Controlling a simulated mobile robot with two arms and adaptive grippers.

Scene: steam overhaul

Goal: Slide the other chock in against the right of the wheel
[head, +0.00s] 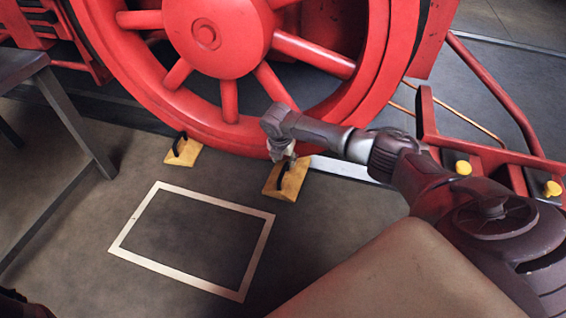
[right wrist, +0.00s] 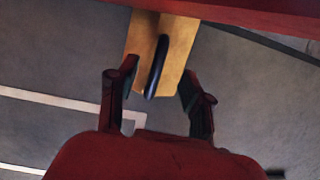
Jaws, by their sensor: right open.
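The red wheel (head: 207,36) stands at the back in the head view. One yellow chock (head: 183,152) with a black handle sits at the wheel's lower left. The other yellow chock (head: 286,180) lies on the floor at the wheel's lower right, close to the rim. My right gripper (head: 283,152) is just over this chock and partly hides it. In the right wrist view, the gripper (right wrist: 156,85) is open, with its fingers apart on either side of the chock's black handle (right wrist: 157,66). The chock (right wrist: 178,42) reaches the red edge at the top. My left gripper is not in view.
A white rectangle (head: 119,241) is marked on the floor in front of the chocks, and the floor inside it is bare. A dark table or bench (head: 75,125) stands at the left. Red bars with yellow knobs (head: 463,167) stand at the right, near my right arm.

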